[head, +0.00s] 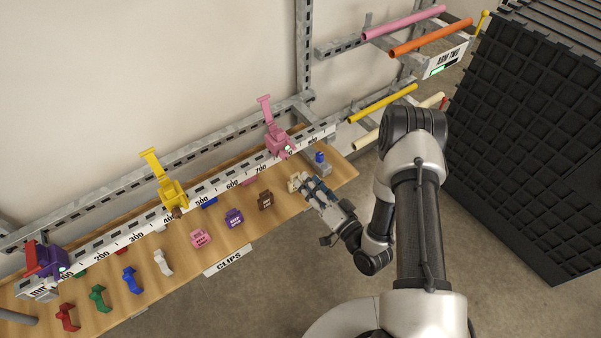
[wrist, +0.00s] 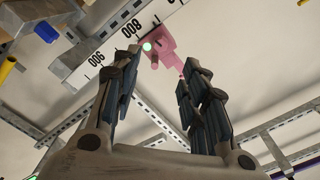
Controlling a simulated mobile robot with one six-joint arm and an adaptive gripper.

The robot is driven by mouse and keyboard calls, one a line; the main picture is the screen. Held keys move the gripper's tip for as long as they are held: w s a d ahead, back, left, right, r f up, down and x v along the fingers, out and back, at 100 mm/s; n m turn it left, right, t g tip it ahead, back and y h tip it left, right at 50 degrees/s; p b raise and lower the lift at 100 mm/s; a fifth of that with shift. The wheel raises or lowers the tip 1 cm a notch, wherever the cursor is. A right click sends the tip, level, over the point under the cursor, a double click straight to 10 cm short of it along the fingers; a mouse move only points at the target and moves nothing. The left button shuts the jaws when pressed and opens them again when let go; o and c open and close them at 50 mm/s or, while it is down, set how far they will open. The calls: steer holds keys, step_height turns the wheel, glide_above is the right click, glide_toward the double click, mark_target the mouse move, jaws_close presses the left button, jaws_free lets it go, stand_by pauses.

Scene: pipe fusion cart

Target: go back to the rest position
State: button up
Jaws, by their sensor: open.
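My gripper (head: 308,186) is over the right part of the wooden clip shelf (head: 345,172) in the head view, its fingers pointing toward the rail. In the wrist view my gripper (wrist: 158,72) is open, with nothing held between its fingers. A pink clamp (head: 277,140) stands on the white numbered rail (head: 225,187); in the wrist view this clamp (wrist: 160,42) shows beyond the fingertips, apart from them. A small beige piece (head: 293,185) lies at the fingertips in the head view; whether they touch it I cannot tell.
Yellow (head: 170,190) and purple (head: 46,262) clamps sit farther left on the rail. Several coloured clips, including a brown one (head: 265,200), lie on the shelf. A blue-topped piece (head: 320,160) is near my gripper. A pipe rack (head: 445,62) and black grid-sided block (head: 530,150) stand right.

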steer(key=shift+v, duration=0.75)
steer(key=w+d+r+n+g+h, duration=0.1)
steer(key=w+r+n+g+h, duration=0.1)
steer(key=w+r+n, duration=0.3)
steer(key=d+r+g+h, duration=0.3)
steer(key=d+r+h, duration=0.5)
steer(key=r, duration=0.4)
steer(key=s+d+r+m+g+h+b, duration=0.1)
steer(key=s+d+r+m+g, duration=0.15)
steer(key=s+r, duration=0.75)
steer(key=s+a+g+y, duration=0.1)
steer(key=s+a+g, duration=0.1)
steer(key=s, duration=1.6)
steer(key=shift+s+a+r+n+g, duration=0.2)
steer(key=shift+r+n+g, duration=0.15)
steer(key=shift+r, duration=0.05)
steer(key=shift+s, duration=0.1)
steer(key=shift+c, duration=0.5)
